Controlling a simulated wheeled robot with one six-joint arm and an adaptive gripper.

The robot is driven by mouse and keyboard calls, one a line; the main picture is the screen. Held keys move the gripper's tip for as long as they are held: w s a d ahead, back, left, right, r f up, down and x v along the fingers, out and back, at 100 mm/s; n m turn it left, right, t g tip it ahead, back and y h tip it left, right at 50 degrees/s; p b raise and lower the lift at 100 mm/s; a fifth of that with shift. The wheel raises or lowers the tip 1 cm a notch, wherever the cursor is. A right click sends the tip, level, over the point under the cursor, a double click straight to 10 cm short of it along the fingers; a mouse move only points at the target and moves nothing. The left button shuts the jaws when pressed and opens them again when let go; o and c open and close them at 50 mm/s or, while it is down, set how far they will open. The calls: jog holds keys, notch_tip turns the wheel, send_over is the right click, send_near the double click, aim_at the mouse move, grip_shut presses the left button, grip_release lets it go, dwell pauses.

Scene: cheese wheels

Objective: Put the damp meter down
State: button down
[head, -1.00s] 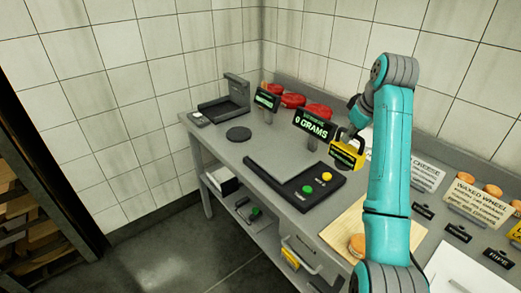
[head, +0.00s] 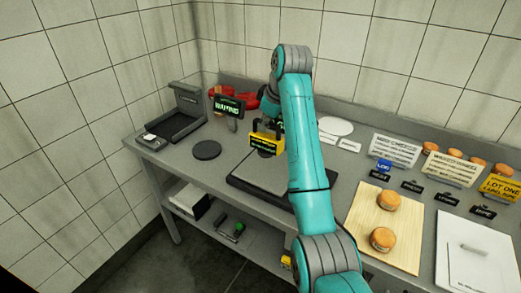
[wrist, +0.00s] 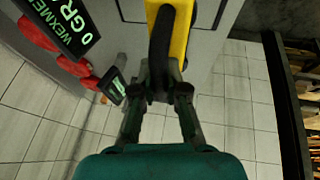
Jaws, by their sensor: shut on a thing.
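The damp meter (head: 265,144) is a yellow box with a dark handle. In the head view it hangs above the far part of the grey scale plate (head: 258,172); I cannot tell the exact height. My gripper (wrist: 161,88) is shut on its black handle, and the meter's yellow body (wrist: 180,38) shows at the top of the wrist view. In the head view my arm hides most of the gripper and part of the scale. The scale's display (wrist: 62,22) shows in the wrist view.
A display reading WAITING (head: 229,106), a black disc (head: 207,150) and a dark stand (head: 180,115) are on the left of the bench. Red wheels (head: 245,97) lie behind. A board (head: 372,222) with two orange cheeses is at right. Bare bench surrounds the disc.

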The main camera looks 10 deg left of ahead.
aim_at(265, 144)
jog(key=shift+f, duration=3.55)
jog(key=shift+f, duration=0.1)
jog(key=c, duration=1.2)
grip_release()
